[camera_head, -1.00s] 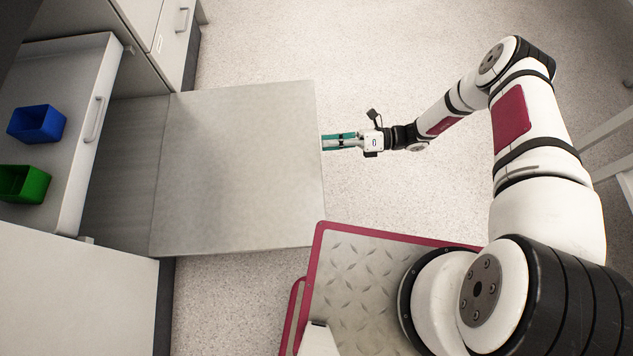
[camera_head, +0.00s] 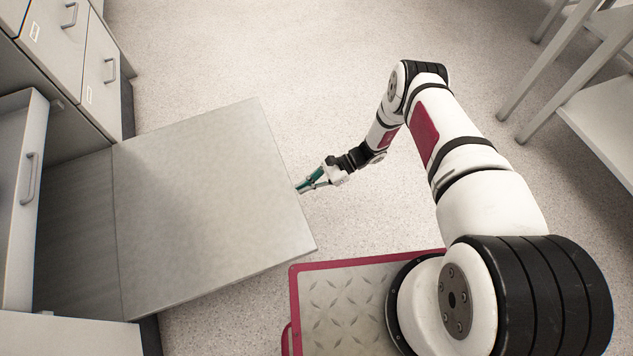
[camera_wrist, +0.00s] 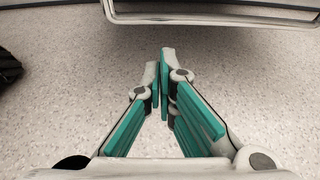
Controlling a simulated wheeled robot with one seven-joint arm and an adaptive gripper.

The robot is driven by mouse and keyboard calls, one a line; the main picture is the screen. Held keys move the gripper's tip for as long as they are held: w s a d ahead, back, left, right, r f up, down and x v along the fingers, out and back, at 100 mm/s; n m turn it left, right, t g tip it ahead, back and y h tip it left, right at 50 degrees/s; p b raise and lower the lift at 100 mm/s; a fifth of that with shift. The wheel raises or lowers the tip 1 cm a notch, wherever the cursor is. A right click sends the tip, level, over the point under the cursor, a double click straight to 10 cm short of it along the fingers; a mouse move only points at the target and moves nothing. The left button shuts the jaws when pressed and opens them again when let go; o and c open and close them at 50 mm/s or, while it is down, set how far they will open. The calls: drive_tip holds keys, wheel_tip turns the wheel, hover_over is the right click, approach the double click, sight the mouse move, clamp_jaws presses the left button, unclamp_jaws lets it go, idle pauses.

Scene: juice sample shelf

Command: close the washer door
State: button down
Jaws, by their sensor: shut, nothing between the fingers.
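The washer door (camera_head: 200,190) is a flat grey panel, folded down open and lying out level from the cabinet front in the head view. My gripper (camera_head: 300,187) is at the door's outer right edge, with its teal fingers pointing at it. In the wrist view the fingers (camera_wrist: 164,62) are together and empty over the floor. A pale edge with a metal bar (camera_wrist: 215,16) crosses the top of that view, ahead of the fingertips; it seems to be the door's outer end. I cannot tell whether the fingertips touch the door.
Closed drawers (camera_head: 85,60) stand at the upper left. A grey rack or table (camera_head: 600,110) stands at the upper right. The speckled floor (camera_head: 300,60) between is clear.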

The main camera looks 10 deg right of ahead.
drive_tip(key=shift+s+a+r+b, duration=0.2)
drive_tip(key=shift+a+r+b, duration=0.1)
drive_tip(key=shift+a+r, duration=0.4)
drive_tip(key=shift+s+a+r+b, duration=0.15)
drive_tip(key=shift+a+r+b, duration=0.15)
drive_tip(key=shift+a+r, duration=0.4)
drive_tip(key=shift+d+r, duration=0.1)
drive_tip(key=shift+r, duration=0.1)
